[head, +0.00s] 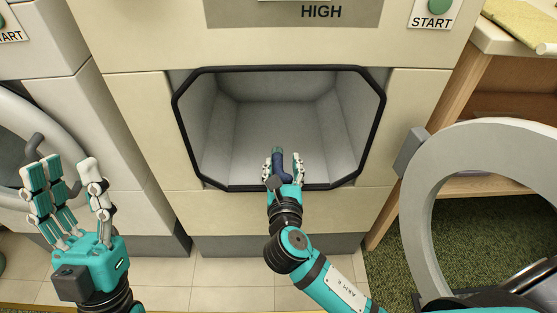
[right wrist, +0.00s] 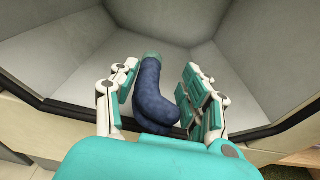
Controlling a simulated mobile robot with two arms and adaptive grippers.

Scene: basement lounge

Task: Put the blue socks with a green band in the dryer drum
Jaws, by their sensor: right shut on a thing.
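The blue socks (head: 277,158) are a dark blue rolled bundle with a green band at the far end. They also show in the right wrist view (right wrist: 150,92), lying lengthwise between the fingers. My right gripper (head: 283,163) is shut on them at the front lower edge of the dryer drum (head: 280,118), with the fingertips just inside the opening. The drum is a grey, box-like cavity with a black rim, and its visible inside is empty. My left gripper (head: 65,175) is open and empty, low at the left, in front of another machine.
The dryer's round door (head: 418,195) stands open at the right. A wooden shelf unit (head: 470,105) with a yellow cloth (head: 520,25) on top is behind it. Another machine's round door (head: 25,125) is at the left. The opening is clear above my right gripper.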

